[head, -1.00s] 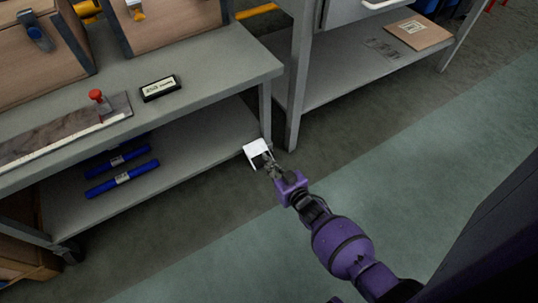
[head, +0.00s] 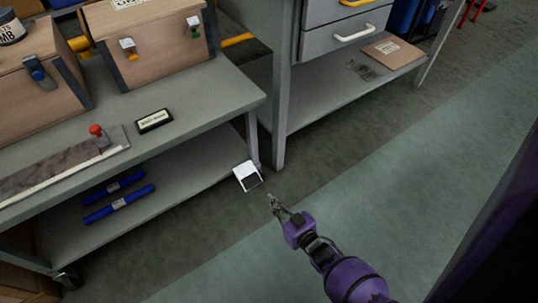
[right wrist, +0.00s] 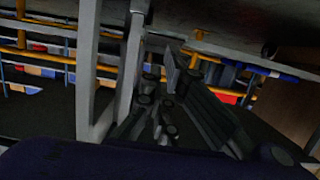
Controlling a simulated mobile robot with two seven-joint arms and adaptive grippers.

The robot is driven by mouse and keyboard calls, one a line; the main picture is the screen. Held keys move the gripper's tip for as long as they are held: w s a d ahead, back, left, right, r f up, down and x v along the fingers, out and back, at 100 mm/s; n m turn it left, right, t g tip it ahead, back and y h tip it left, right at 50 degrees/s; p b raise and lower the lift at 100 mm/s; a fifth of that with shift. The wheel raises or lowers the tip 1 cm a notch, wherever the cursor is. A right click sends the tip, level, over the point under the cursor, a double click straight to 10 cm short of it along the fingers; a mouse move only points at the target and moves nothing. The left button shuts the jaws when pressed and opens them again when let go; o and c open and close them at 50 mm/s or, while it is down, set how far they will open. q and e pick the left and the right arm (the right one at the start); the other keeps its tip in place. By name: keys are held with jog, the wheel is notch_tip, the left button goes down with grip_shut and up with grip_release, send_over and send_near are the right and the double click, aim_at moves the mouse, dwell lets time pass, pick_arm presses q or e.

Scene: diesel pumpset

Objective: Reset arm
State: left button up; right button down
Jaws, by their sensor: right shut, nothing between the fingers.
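My right gripper (head: 273,200) shows in the head view at the end of a purple arm, over the open floor in front of the benches. Its fingers are together with nothing between them. In the right wrist view the dark fingers (right wrist: 160,115) fill the middle, with bench legs beyond. A small white item with a dark face (head: 248,177) is at the front right leg of the left bench, apart from the gripper; I cannot tell what it rests on. My left gripper is not in view.
The left bench (head: 200,115) bears wooden boxes (head: 155,38), a black labelled block (head: 154,120) and a board with a red knob (head: 96,131). Blue rolls (head: 118,203) lie on its lower shelf. A grey drawer bench (head: 280,120) stands right of it. The floor (head: 400,180) at right is clear.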

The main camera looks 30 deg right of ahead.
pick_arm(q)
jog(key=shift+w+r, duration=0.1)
pick_arm(e)
jog(key=shift+s+f, duration=0.1)
jog(key=shift+s, duration=0.4)
jog(key=shift+f, duration=0.1)
